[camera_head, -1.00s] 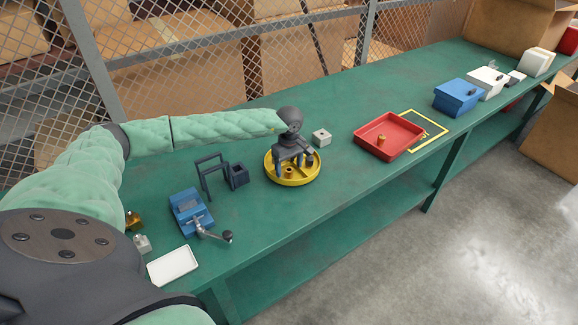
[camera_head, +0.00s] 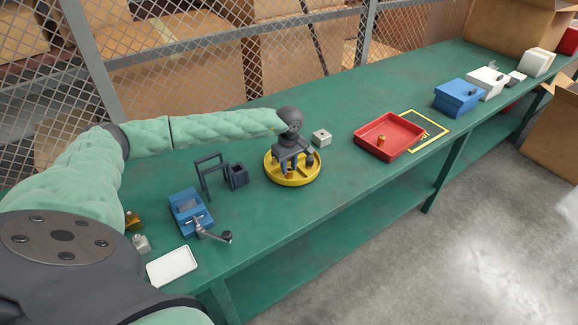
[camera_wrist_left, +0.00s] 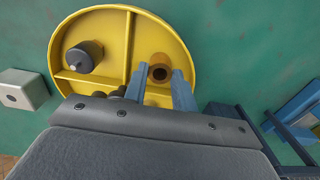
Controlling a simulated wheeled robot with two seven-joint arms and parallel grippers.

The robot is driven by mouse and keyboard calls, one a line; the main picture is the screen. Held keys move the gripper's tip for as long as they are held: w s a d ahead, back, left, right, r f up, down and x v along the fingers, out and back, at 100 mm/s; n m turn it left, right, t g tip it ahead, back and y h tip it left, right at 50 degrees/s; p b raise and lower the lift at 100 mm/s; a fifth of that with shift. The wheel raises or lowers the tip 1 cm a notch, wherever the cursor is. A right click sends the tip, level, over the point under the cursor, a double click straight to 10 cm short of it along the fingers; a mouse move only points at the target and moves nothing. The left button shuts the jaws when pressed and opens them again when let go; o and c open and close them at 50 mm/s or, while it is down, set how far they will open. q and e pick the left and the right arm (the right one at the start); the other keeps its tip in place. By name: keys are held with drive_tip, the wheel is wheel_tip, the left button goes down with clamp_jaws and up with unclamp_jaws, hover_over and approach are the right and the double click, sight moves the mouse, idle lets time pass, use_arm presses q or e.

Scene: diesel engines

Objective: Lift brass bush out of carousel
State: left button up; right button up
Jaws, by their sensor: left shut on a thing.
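The yellow round carousel (camera_head: 316,176) stands on the green bench and is split by ribs into compartments. The brass bush (camera_wrist_left: 160,68), a short hollow cylinder, is in one compartment; in the head view it shows as a small brass patch (camera_head: 290,175). My left gripper (camera_wrist_left: 160,80) points down over the carousel, its two blue-grey fingers shut on the bush. I cannot tell whether the bush touches the carousel floor. A dark grey round part (camera_wrist_left: 86,56) sits in another compartment. Small dark parts are half hidden by the gripper. My right gripper is not in view.
A grey block (camera_head: 321,138) is close behind the carousel. A dark frame and holder (camera_head: 238,176) and a blue vise (camera_head: 190,210) stand to its left. A red tray (camera_head: 366,146) with a brass piece is to its right, with clear bench between.

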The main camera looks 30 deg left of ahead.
sight(289, 169)
use_arm(q)
clamp_jaws()
drive_tip(key=shift+r, duration=0.1)
drive_tip(key=shift+r+p, duration=0.55)
drive_tip(key=shift+r, duration=2.35)
